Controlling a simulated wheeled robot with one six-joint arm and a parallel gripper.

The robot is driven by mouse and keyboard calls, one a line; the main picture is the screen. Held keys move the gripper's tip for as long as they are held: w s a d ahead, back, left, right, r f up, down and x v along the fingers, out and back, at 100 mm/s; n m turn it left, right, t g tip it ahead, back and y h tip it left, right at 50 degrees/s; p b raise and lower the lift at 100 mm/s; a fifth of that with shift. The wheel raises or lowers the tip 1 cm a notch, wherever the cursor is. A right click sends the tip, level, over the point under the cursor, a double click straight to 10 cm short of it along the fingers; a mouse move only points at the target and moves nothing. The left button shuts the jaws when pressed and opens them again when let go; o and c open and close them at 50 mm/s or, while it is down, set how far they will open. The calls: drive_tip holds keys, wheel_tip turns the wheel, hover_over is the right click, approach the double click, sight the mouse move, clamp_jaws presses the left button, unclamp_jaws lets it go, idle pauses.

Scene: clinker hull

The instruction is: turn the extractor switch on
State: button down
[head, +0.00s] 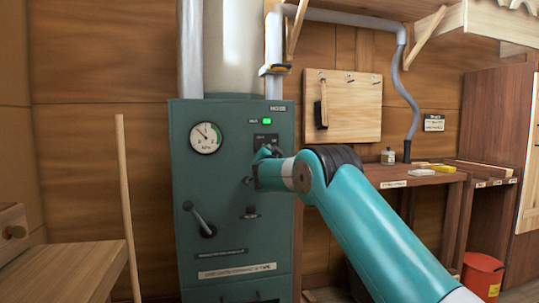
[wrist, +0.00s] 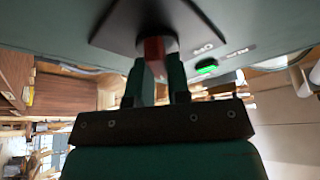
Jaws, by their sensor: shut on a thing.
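The extractor switch has a dark plate (head: 266,138) on the upper right of the green cabinet's front. In the wrist view its dark plate (wrist: 112,22) is close ahead, with a red lever (wrist: 153,50) standing out from it. My gripper (wrist: 156,68) is shut on the red lever, one finger on either side. In the head view my gripper (head: 263,154) is at the lower part of the plate and hides the lever. A green lamp (head: 267,121) is lit above the plate; it also shows in the wrist view (wrist: 206,67).
The green cabinet (head: 228,232) also carries a round gauge (head: 205,138), a dark crank handle (head: 199,219) and a small knob (head: 250,213). A wooden pole (head: 127,200) leans at left. A workbench (head: 405,178) and red bin (head: 483,275) stand at right.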

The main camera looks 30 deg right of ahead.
drive_tip(key=c, duration=1.1)
unclamp_jaws()
drive_tip(key=shift+a, duration=0.1)
drive_tip(key=shift+b+v, duration=2.45)
drive_tip(key=shift+v, duration=6.2)
